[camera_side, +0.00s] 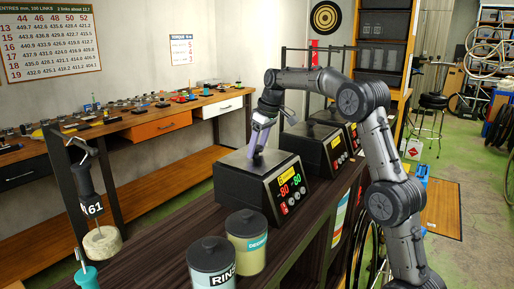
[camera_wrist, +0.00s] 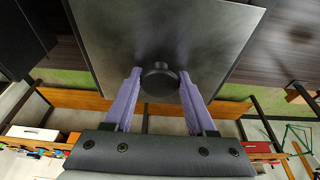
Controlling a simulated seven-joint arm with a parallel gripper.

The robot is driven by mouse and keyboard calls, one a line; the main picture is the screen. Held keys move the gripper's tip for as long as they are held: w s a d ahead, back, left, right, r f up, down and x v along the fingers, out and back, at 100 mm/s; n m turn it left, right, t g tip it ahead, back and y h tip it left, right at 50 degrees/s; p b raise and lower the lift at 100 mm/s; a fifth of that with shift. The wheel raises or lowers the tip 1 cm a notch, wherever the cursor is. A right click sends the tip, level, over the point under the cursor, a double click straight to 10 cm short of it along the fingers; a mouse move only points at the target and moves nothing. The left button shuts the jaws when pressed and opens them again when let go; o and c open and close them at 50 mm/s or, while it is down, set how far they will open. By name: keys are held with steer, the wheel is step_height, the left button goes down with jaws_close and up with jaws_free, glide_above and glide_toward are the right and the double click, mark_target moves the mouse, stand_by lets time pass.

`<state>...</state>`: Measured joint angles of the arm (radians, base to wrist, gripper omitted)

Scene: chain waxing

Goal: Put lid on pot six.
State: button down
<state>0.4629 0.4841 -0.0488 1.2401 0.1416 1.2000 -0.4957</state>
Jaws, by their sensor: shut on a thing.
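Pot six (camera_side: 240,172) is a black box with a yellow 6 and red digits on its sloped front, on the dark counter. My gripper (camera_side: 257,155) points down over its top, with lilac fingers. In the wrist view, the fingers (camera_wrist: 160,85) are shut on the dark round knob of the lid (camera_wrist: 159,79). A wide grey square surface (camera_wrist: 105,45) lies behind the knob; I cannot tell where lid ends and pot begins. The lid's edge and any gap beneath it are hidden in the side view.
Two more black heater boxes (camera_side: 309,143) stand behind pot six along the counter.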

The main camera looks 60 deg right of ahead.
steer(key=shift+c, duration=0.7)
jaws_free()
